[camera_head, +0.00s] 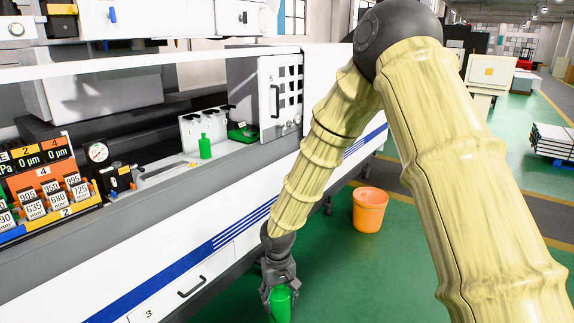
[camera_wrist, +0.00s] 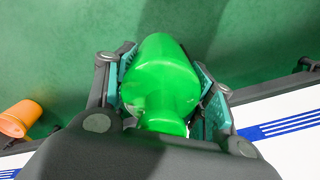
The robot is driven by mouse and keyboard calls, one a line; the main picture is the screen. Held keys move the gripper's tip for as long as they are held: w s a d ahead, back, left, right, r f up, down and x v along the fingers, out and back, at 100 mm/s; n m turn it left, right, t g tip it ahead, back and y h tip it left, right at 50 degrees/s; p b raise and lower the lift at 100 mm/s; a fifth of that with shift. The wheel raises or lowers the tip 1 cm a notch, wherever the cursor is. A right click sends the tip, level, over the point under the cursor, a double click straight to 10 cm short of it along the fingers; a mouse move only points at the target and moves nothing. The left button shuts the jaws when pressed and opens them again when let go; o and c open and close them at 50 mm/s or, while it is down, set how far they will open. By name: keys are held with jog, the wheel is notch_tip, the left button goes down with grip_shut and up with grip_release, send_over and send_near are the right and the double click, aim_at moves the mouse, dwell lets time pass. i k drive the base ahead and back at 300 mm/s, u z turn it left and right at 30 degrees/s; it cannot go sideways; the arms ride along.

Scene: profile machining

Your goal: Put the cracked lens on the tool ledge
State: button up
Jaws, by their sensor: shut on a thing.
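My gripper (camera_head: 280,287) hangs low in front of the white machine, above the green floor. It is shut on a green bottle (camera_head: 282,305), which points downward from the jaws. In the wrist view the same bottle (camera_wrist: 160,82) sits between the two teal finger pads of my gripper (camera_wrist: 168,85). I cannot make out a cracked lens in either view. A grey ledge (camera_head: 160,205) runs along the machine's front, up and left of my gripper; I cannot tell if this is the tool ledge.
On the ledge stand a second green bottle (camera_head: 205,148), a round dial gauge (camera_head: 97,153) and a rack of numbered blocks (camera_head: 50,190). A white cabinet (camera_head: 280,95) rises at the ledge's far end. An orange bucket (camera_head: 369,210) stands on the floor right of my gripper.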

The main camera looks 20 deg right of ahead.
aim_at(230, 148)
jog(key=z, duration=0.45)
jog(key=k, duration=0.6)
jog(key=z, duration=0.8)
jog(key=i, duration=2.3)
jog(key=u, duration=1.45)
jog(key=i, duration=0.6)
jog(key=u, duration=0.75)
